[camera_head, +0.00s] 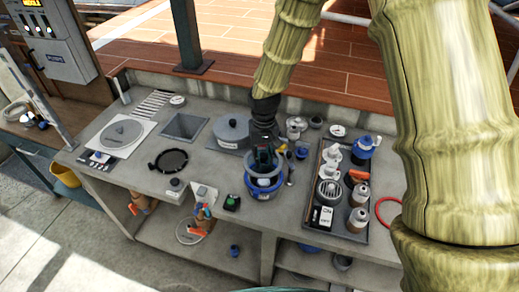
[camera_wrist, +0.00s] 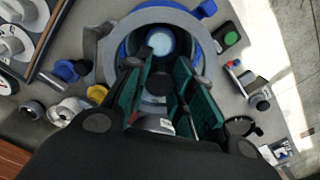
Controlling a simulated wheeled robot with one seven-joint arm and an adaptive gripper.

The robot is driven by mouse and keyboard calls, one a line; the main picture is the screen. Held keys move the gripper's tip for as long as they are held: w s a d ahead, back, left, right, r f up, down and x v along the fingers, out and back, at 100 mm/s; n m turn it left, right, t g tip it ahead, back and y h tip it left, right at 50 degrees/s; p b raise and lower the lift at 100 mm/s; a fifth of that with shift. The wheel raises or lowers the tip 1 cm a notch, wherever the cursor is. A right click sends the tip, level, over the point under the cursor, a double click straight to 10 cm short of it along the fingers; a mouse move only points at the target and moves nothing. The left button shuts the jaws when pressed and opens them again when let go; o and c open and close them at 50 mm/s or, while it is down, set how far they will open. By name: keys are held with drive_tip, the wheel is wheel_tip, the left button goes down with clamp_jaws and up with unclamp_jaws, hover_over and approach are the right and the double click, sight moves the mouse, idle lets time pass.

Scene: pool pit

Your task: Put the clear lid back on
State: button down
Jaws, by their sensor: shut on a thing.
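My gripper (camera_head: 264,160) reaches down over a round blue-and-grey housing (camera_head: 263,193) on the concrete counter. In the wrist view its two teal fingers (camera_wrist: 160,80) are closed in on a dark knob-like part. This seems to belong to the clear lid (camera_wrist: 185,22), which looks like a pale grey, see-through disc, but its edges are hard to make out. The lid lies over or just above the housing's blue rim (camera_wrist: 125,47). I cannot tell whether they touch. A light blue round shape shows in the middle of the housing. The fingers hide part of the opening.
A dark tray (camera_head: 370,228) with bottles and fittings stands close on the right. A grey lidded pot (camera_head: 231,131) is behind left. A black ring (camera_head: 172,160) and a small green-and-black device (camera_head: 231,202) lie left. A square opening (camera_head: 184,126) is in the counter.

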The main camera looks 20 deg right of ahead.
sight(265, 162)
drive_tip(key=shift+s+d+f+b, duration=0.1)
drive_tip(key=shift+s+f+b, duration=0.15)
drive_tip(key=shift+s, duration=0.25)
drive_tip(key=shift+s+d+f+b, duration=0.1)
drive_tip(key=shift+s+b, duration=0.25)
drive_tip(key=shift+s, duration=0.1)
drive_tip(key=w+f, duration=0.1)
drive_tip(key=w+f+b, duration=0.1)
drive_tip(key=shift+a+f, duration=0.1)
drive_tip(key=shift+f, duration=0.3)
drive_tip(key=shift+s+r, duration=0.25)
drive_tip(key=shift+s, duration=0.35)
drive_tip(key=shift+w+f, duration=0.2)
drive_tip(key=shift+w, duration=0.1)
drive_tip(key=shift+s+r, duration=0.2)
drive_tip(key=shift+s, duration=0.1)
drive_tip(key=shift+f, duration=0.1)
drive_tip(key=shift+w+f, duration=0.2)
drive_tip(key=shift+f, duration=0.3)
drive_tip(key=shift+f, duration=0.5)
